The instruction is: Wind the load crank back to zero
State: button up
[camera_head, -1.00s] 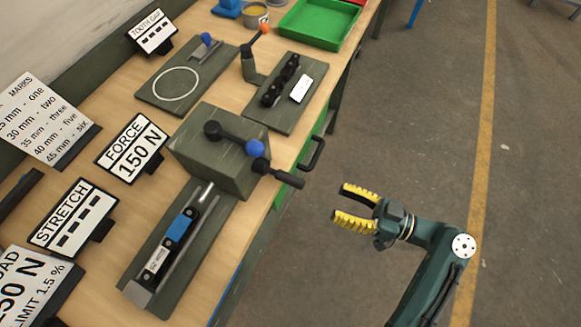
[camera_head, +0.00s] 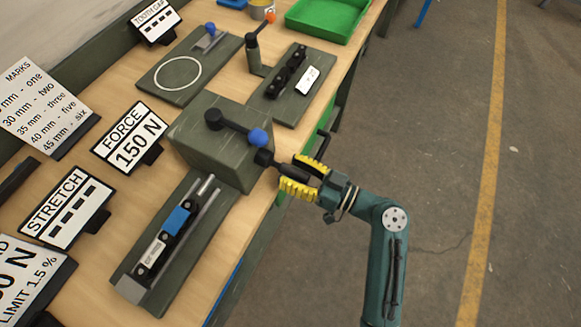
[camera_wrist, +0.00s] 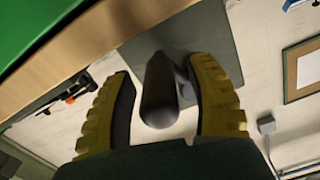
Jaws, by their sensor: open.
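In the wrist view the handle's dark rounded end (camera_wrist: 160,100) lies between my fingers (camera_wrist: 168,110), with visible gaps to each. The FORCE display (camera_head: 138,140) reads 150 N. The STRETCH display (camera_head: 66,213) shows only dashes.
A chain with a blue piece (camera_head: 178,219) lies in the rig's track in front of the block. A second plate with a chain (camera_head: 286,76) and a green tray (camera_head: 325,18) are farther back. A load sign (camera_head: 35,285) stands at lower left. Floor at right is clear.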

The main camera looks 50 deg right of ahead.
jog(key=shift+w, duration=0.2)
jog(key=shift+c, duration=0.5)
grip_shut()
jog(key=shift+s, duration=0.1)
jog(key=shift+d+f+n+b, duration=0.1)
jog(key=shift+n+b, duration=0.2)
jog(key=shift+b, duration=0.35)
